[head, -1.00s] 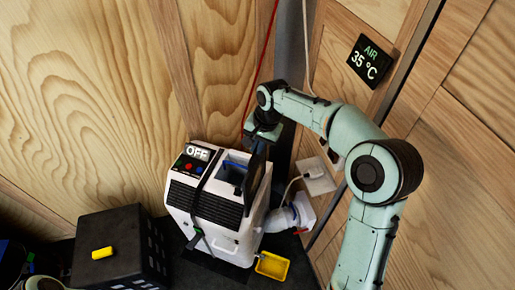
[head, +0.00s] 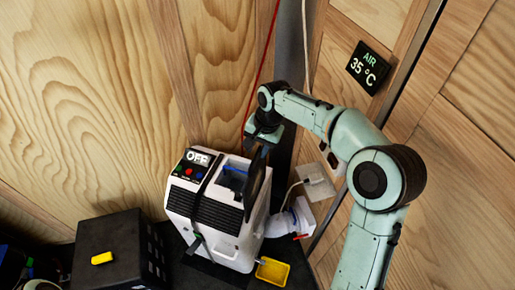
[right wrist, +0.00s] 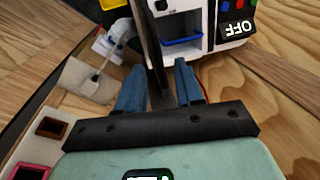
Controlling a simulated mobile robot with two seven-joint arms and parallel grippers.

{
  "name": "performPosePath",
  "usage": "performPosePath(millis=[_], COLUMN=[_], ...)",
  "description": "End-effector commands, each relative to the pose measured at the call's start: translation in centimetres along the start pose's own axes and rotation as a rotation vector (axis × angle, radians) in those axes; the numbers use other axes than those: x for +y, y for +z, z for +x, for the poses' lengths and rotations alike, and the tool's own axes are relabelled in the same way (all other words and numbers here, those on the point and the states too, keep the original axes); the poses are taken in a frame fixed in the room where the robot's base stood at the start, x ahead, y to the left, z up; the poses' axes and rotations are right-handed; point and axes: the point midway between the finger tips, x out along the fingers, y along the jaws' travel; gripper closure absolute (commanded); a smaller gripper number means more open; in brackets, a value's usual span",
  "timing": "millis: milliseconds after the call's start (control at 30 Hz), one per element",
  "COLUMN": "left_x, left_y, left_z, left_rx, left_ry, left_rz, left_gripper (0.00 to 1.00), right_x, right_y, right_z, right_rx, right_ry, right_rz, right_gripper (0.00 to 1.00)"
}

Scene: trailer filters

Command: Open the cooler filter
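The cooler (head: 228,244) is a white box with black grilles, a strap and a display (head: 198,158) reading OFF. Its black filter cover (head: 259,182) stands raised at the right side of the top opening. A blue part (head: 235,170) shows inside the opening; it also shows in the right wrist view (right wrist: 182,41). My right gripper (head: 262,143) is at the cover's upper edge. In the right wrist view its blue fingers (right wrist: 158,82) are apart, with the dark cover (right wrist: 152,50) between them and gaps visible. My left gripper is not clearly in view.
A wooden wall with a socket (head: 316,180) is close behind.

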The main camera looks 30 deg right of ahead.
Motion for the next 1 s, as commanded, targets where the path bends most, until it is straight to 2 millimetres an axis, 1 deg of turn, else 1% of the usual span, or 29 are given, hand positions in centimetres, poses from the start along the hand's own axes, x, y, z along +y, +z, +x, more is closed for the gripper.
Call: performPosePath(millis=[33,167,300,400,500,600,700,1000], left_x=[0.1,0.4,0.7,1.0,1.2,1.4,1.4,1.4], left_y=[-0.1,-0.4,-0.8,-1.1,-1.4,-1.6,-1.6,-1.6], left_z=[-0.2,-0.7,-1.3,-1.7,-2.1,-2.3,-2.4,-2.3], left_rx=[0.002,0.006,0.011,0.015,0.019,0.021,0.022,0.021], left_ry=[0.001,0.002,0.004,0.005,0.007,0.007,0.008,0.007], left_rz=[0.001,0.002,0.004,0.006,0.007,0.007,0.008,0.008], left_gripper=[0.33,0.33,0.33,0.33,0.33,0.33,0.33,0.33], right_x=[-0.1,-0.2,-0.2,-0.2,-0.2,-0.1,-0.1,0.0], right_y=[-0.1,-0.1,-0.1,-0.1,-0.1,0.0,0.0,0.0], right_z=[-1.1,-4.0,-7.3,-9.3,-10.9,-11.9,-12.4,-12.4], right_rx=[0.005,0.006,0.007,0.007,0.007,0.005,0.004,0.003], right_ry=[-0.004,-0.006,-0.008,-0.007,-0.007,-0.006,-0.005,-0.004], right_rz=[0.000,-0.001,-0.001,-0.001,-0.001,-0.001,-0.001,-0.001], right_gripper=[0.64,0.64,0.64,0.64,0.64,0.64,0.64,0.64])
